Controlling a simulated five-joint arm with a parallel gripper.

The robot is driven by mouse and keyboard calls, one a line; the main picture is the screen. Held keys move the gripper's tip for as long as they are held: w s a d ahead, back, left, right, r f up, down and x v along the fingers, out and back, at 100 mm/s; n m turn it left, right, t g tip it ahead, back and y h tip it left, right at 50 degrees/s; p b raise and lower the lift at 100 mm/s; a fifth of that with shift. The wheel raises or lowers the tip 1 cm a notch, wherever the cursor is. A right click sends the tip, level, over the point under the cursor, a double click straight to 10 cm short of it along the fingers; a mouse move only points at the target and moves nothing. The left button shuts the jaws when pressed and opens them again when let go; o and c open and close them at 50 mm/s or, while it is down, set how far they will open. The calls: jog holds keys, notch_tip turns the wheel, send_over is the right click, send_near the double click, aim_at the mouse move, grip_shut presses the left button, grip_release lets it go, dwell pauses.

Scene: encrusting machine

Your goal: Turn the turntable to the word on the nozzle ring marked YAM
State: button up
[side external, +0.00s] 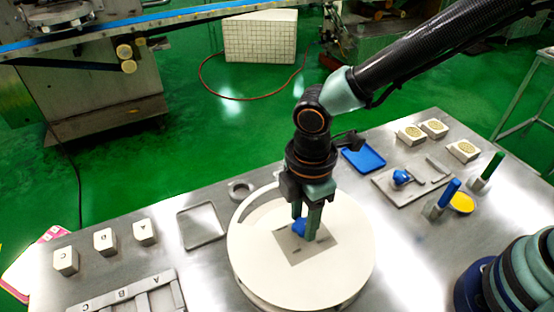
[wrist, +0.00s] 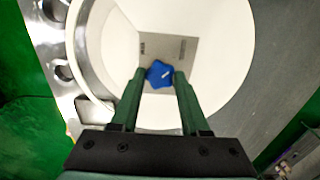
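The turntable is a broad white disc (side external: 258,262) on the steel table; it fills the middle of the wrist view (wrist: 215,30). A grey square plate (side external: 288,252) lies at its centre, with small dark marks too small to read. A blue star-shaped knob (wrist: 160,74) with a short white line stands on the plate; it also shows partly in the side view (side external: 299,228). My gripper (wrist: 160,76) points down with one finger on each side of the knob. The fingertips look close to its lobes; I cannot tell whether they touch. I see no readable word YAM.
White blocks (side external: 106,242) and a lettered rack (side external: 125,296) are at left. An empty square tray (side external: 202,226) and a small metal ring (side external: 240,190) lie near the disc. A blue tray (side external: 363,159), a grey board (side external: 412,180) and upright blue and green handles (side external: 492,166) are at right.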

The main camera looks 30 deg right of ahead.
grip_shut()
dwell(1.1)
